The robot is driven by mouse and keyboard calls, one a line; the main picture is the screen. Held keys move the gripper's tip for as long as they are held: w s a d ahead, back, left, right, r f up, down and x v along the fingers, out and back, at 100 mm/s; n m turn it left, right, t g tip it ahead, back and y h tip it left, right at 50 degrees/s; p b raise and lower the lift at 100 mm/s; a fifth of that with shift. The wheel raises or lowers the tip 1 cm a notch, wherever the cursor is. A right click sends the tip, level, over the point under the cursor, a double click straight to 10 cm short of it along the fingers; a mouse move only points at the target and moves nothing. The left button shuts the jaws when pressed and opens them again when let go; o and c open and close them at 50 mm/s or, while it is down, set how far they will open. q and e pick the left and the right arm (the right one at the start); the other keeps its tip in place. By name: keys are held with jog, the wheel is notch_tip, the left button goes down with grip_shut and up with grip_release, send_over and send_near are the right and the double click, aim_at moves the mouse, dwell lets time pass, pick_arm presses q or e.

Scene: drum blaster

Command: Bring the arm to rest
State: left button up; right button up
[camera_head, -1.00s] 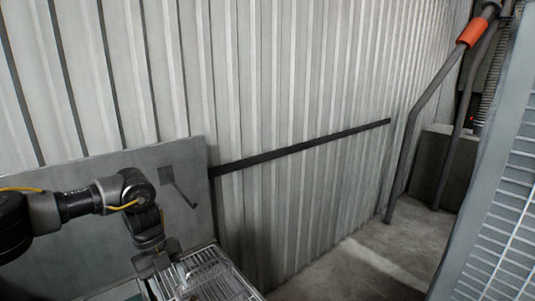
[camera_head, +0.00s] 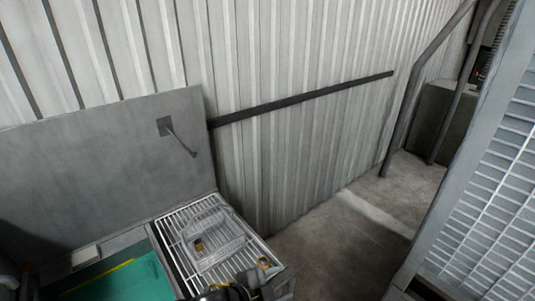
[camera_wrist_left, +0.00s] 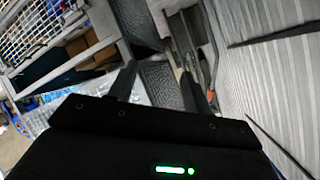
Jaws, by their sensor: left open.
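My left gripper (camera_wrist_left: 160,85) shows in the left wrist view, its two dark fingers apart with nothing visible held between them. In the head view, a dark part of my left arm (camera_head: 228,293) with a yellow cable shows at the bottom edge, low over the near end of a wire rack. The fingers cannot be made out in that view. My right gripper is not in view.
A wire rack (camera_head: 172,237) holds a greyish housing (camera_head: 212,229) with brass-coloured fittings. Left of it is a teal surface (camera_head: 130,281), under a raised grey panel (camera_head: 100,150). A corrugated wall (camera_head: 300,130) stands behind. Grey shelving (camera_head: 490,190) stands right; floor between is clear.

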pick_arm(q)
jog(key=s+a+f+n+g+y, duration=0.1)
jog(key=s+a+f+n+y, duration=0.3)
jog(key=s+a, duration=0.4)
jog(key=s+a+f+n+g+y, duration=0.25)
jog(key=s+a+n, duration=0.4)
jog(key=a, duration=0.35)
jog(key=s+a+f+n+g+y, duration=0.1)
jog(key=s+a+f+n+y, duration=0.25)
jog(key=s+a+n, duration=0.5)
notch_tip(320, 180, down, 37)
jog(key=w+m+g+b, duration=0.1)
jog(key=w+m+b, duration=0.15)
jog(key=b, duration=0.95)
jog(key=s+a+f+b, duration=0.1)
jog(key=s+f+b, duration=0.4)
jog(key=s+f, duration=0.4)
jog(key=s+a+f+g+b, duration=0.1)
jog(key=s+f+b, duration=0.4)
jog(key=f, duration=1.3)
jog(key=s+a+m, duration=0.1)
jog(key=s, duration=0.2)
jog(key=shift+s+a+f, duration=0.25)
jog(key=shift+s+a, duration=0.05)
jog(key=shift+s, duration=0.05)
